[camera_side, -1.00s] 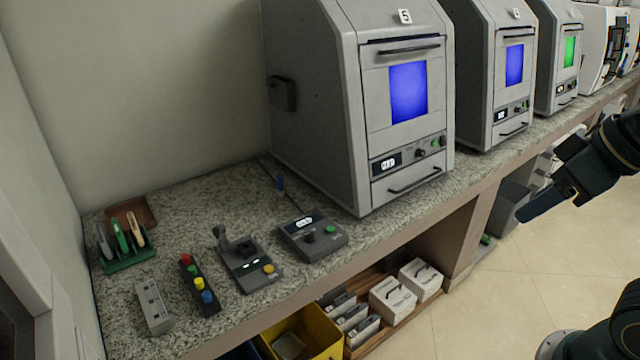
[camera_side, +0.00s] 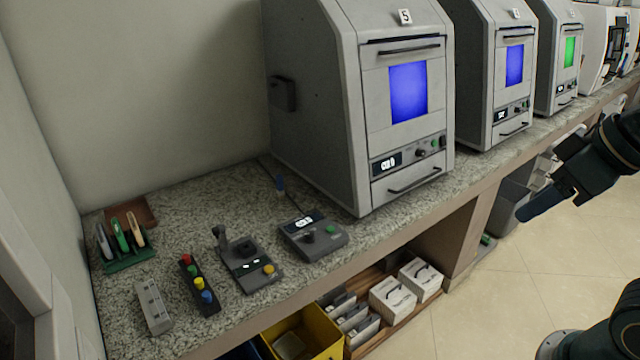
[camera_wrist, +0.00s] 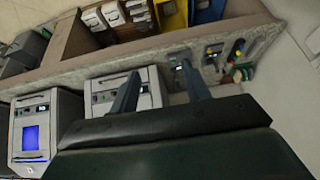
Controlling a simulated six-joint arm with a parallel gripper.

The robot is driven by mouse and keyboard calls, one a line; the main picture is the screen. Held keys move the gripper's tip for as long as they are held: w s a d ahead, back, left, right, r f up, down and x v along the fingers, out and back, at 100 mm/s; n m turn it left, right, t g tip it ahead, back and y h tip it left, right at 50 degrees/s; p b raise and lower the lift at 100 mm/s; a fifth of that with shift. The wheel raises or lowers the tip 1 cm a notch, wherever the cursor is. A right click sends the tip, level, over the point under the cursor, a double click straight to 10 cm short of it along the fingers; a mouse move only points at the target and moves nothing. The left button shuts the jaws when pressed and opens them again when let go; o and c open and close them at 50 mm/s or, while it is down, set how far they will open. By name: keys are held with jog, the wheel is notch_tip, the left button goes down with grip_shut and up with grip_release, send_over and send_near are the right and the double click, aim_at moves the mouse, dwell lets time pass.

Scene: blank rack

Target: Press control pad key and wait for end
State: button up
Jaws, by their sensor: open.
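The control pad (camera_side: 313,240) is a flat grey box with a small lit display, a dark knob and a green key (camera_side: 331,230). It lies on the speckled counter in front of the cabinet numbered 5 (camera_side: 312,110), and a cable runs behind it. That cabinet has a blue window and its own lit display; the digits are too small to read surely. My gripper (camera_side: 532,208) is at the right of the side view, out over the floor, well apart from the pad. In the wrist view its two fingers (camera_wrist: 160,84) are spread with nothing between them.
Left of the pad are a joystick unit (camera_side: 248,265), a strip of coloured buttons (camera_side: 197,287), a grey block (camera_side: 152,306) and a green rack (camera_side: 128,262). More cabinets (camera_side: 490,75) line the counter rightward. A yellow bin (camera_side: 325,345) and white boxes (camera_side: 392,297) sit below.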

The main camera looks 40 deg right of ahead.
grip_shut()
dwell(1.5)
